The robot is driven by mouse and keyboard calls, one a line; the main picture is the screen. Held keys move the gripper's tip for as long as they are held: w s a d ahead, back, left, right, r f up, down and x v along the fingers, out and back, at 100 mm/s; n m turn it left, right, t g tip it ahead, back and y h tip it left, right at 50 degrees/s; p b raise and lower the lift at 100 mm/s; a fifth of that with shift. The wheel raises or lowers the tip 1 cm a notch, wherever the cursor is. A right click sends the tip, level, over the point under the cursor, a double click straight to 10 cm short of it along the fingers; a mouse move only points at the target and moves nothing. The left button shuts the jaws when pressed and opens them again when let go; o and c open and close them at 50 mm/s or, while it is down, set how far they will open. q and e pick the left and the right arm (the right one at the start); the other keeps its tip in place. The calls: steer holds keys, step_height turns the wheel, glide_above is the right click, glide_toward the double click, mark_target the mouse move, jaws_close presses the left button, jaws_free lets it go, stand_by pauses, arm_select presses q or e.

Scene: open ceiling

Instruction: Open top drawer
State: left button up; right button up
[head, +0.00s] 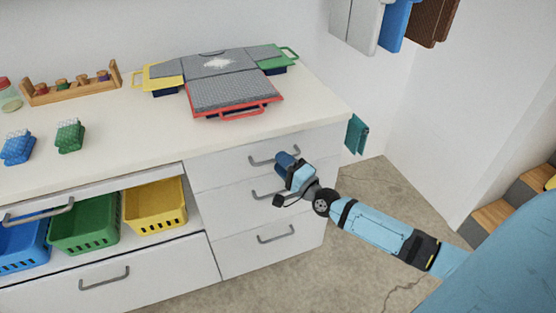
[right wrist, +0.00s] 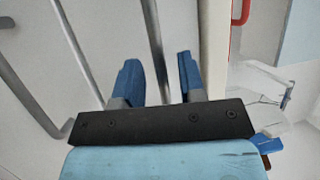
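The top drawer (head: 230,162) is the uppermost of three white drawers at the right end of the counter unit, and it looks closed. Its grey bar handle (head: 262,161) is partly hidden by my right gripper (head: 287,163). In the right wrist view, the two blue fingers of my right gripper (right wrist: 158,82) are apart. A grey handle bar (right wrist: 152,40) runs between them, with gaps showing on both sides. My left gripper is not in view.
The middle drawer handle (head: 262,194) and bottom drawer handle (head: 276,236) lie below. The counter (head: 150,110) above holds a red-handled tray (head: 240,114). A teal item (head: 356,134) hangs at the unit's right side. Floor (head: 375,180) to the right is clear.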

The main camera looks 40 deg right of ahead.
steer(key=shift+x, duration=0.95)
jaws_close()
